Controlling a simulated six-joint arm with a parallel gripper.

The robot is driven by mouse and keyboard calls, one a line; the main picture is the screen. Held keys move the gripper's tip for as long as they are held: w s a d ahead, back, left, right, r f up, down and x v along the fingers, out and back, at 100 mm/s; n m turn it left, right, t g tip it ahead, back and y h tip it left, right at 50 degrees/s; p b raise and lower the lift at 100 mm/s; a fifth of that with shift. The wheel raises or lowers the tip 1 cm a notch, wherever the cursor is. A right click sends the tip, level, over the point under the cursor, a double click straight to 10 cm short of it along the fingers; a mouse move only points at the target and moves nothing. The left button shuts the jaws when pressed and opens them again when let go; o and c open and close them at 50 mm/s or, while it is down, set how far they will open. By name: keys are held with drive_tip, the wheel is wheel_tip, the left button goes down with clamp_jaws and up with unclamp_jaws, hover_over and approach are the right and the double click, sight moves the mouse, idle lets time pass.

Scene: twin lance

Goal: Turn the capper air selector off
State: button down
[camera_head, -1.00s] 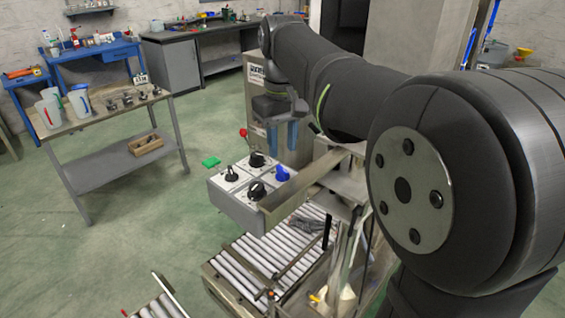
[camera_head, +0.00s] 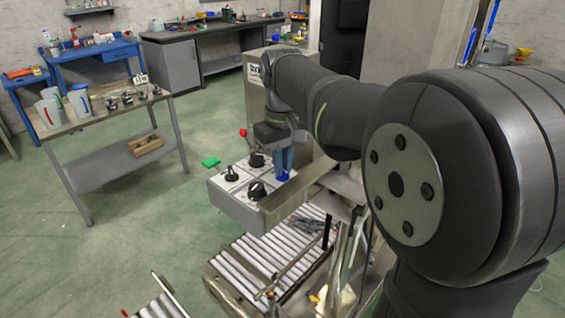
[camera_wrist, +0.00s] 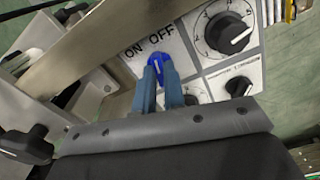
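The capper air selector is a blue knob (camera_wrist: 166,70) on a pale panel with the words ON and OFF beside it in the wrist view. It also shows as a bit of blue (camera_head: 283,178) below my fingers in the head view. My gripper (camera_wrist: 160,72) has its two blue fingers at the knob, one on either side, with a narrow gap between them. I cannot tell whether they press on it. The fingers hide part of the knob, and its exact pointing is hard to read. My gripper (camera_head: 283,168) points down over the control box (camera_head: 235,205).
Black knobs sit close by on the same panel, one with a large numbered dial (camera_wrist: 228,32). A metal bar (camera_wrist: 85,48) runs along the panel's edge. A red-tipped lever (camera_head: 243,132) and a green button (camera_head: 211,162) stand behind the box. A roller conveyor (camera_head: 265,262) lies below.

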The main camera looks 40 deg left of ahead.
drive_tip(key=shift+m, duration=1.6)
drive_tip(key=c, duration=1.5)
unclamp_jaws()
drive_tip(key=shift+r, duration=0.1)
wheel_tip(320, 180, up, 17)
drive_tip(key=shift+r, duration=0.15)
